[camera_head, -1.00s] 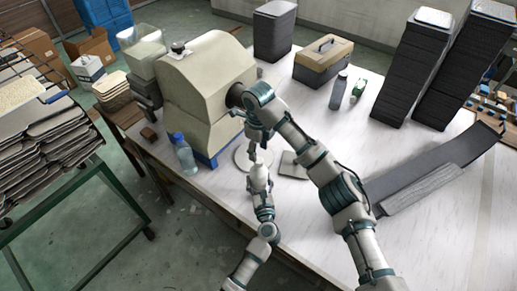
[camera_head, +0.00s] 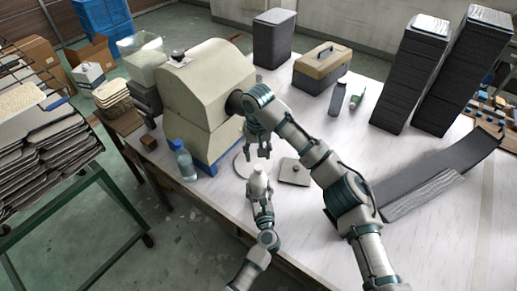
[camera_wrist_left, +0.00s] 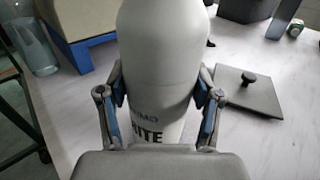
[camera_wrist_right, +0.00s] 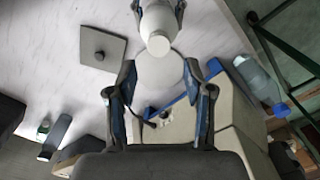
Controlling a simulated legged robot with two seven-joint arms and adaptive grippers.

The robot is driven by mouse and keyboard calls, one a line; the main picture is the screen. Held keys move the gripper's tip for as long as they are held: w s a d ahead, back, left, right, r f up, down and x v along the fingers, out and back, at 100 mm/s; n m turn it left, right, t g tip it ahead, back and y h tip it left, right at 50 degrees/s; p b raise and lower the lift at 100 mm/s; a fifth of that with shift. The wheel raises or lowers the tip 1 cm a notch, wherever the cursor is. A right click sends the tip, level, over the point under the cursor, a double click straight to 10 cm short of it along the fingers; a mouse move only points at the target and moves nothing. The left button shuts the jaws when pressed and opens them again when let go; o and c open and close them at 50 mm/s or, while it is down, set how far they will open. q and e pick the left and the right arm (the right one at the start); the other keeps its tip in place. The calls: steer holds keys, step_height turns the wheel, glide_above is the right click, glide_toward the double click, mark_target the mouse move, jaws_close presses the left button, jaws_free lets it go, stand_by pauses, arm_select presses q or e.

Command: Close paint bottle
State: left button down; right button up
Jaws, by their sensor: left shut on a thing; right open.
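A white paint bottle (camera_head: 259,181) stands upright in my left gripper (camera_head: 262,198). In the left wrist view the two fingers clasp the sides of the bottle (camera_wrist_left: 163,60), with dark letters low on it. My right gripper (camera_head: 261,153) is open and empty, just above the bottle top and apart from it. In the right wrist view the bottle (camera_wrist_right: 158,22) shows beyond the open fingers (camera_wrist_right: 160,72), its round white top facing me. I cannot tell whether that top is a cap or how tightly it sits.
A square dark plate with a knob (camera_head: 294,171) lies right of the bottle. A large beige machine (camera_head: 205,95) stands behind left, with a clear blue-capped bottle (camera_head: 185,162) beside it. A toolbox (camera_head: 322,68) and dark stacks (camera_head: 410,80) stand farther back.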

mark_target(259, 167)
steer(key=n, duration=0.5)
steer(key=shift+r, duration=0.2)
steer(key=n, duration=0.3)
steer(key=shift+r, duration=0.1)
steer(key=n, duration=0.5)
steer(key=shift+r, duration=0.15)
steer(key=n, duration=0.3)
steer(key=shift+d+r, duration=0.1)
steer(key=n, duration=0.4)
steer(key=shift+r+n, duration=0.15)
steer(key=shift+n, duration=0.25)
steer(key=n, duration=0.6)
steer(key=shift+r, duration=0.15)
steer(key=shift+f, duration=4)
